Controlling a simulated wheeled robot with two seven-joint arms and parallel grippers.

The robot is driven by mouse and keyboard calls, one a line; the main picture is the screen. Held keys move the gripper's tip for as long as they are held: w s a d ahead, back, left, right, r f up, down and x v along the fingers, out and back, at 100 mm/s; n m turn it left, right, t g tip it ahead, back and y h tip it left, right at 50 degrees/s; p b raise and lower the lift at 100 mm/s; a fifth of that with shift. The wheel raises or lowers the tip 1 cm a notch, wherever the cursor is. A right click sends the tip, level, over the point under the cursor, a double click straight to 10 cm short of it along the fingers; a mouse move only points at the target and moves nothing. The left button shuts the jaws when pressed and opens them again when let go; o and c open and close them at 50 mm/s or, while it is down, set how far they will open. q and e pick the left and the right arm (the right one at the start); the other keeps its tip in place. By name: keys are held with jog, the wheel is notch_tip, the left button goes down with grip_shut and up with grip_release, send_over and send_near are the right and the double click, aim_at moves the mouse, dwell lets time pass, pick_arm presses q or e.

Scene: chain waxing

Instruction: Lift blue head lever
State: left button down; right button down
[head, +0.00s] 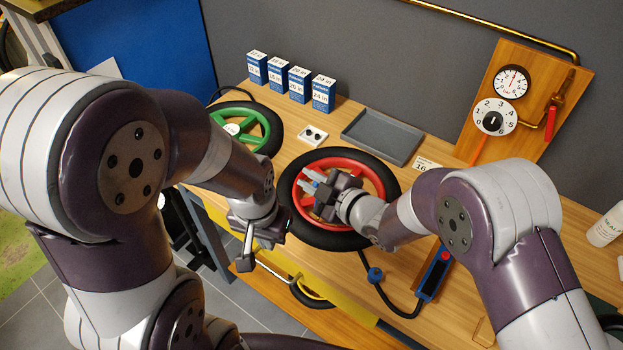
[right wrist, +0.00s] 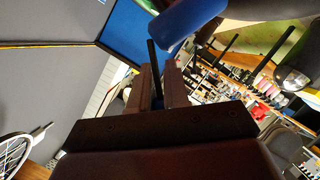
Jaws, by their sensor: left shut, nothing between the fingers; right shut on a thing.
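A blue cylindrical part (right wrist: 188,24), which looks like the blue head, shows just beyond my right fingertips in the right wrist view. A thin dark rod (right wrist: 153,62), which may be its lever, rises from between those fingers. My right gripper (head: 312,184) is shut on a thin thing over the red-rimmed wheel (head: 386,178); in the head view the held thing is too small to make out. My left gripper (head: 246,262) is shut and empty, left of the wheel by the table's front edge.
A blue fitting (head: 375,275) sits on a black hose from a blue pump (head: 434,277) with a red top. A green-rimmed wheel (head: 263,118), several blue boxes (head: 298,84) and a grey tray (head: 382,135) stand behind. A gauge board (head: 545,80) leans at the back right.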

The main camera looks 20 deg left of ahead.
jog(key=shift+w+d+r+m+g+p, duration=0.15)
jog(key=shift+w+m+g+p, duration=0.25)
jog(key=shift+m+p, duration=0.5)
jog(key=shift+w+d+r+m+g+p, duration=0.1)
jog(key=shift+w+r+m+g+p, duration=0.1)
jog(key=shift+m+g+p, duration=0.7)
jog(key=shift+w+d+r+m+g+p, duration=0.1)
jog(key=shift+w+r+m+g+p, duration=0.3)
jog(key=shift+p, duration=0.8)
jog(key=shift+s+f, duration=0.1)
jog(key=shift+f, duration=0.2)
jog(key=c, duration=1.2)
grip_release()
jog(key=b+v, duration=0.2)
jog(key=v, duration=1)
jog(key=shift+s+d+f, duration=0.1)
jog(key=shift+s+d, duration=0.15)
jog(key=shift+d, duration=0.05)
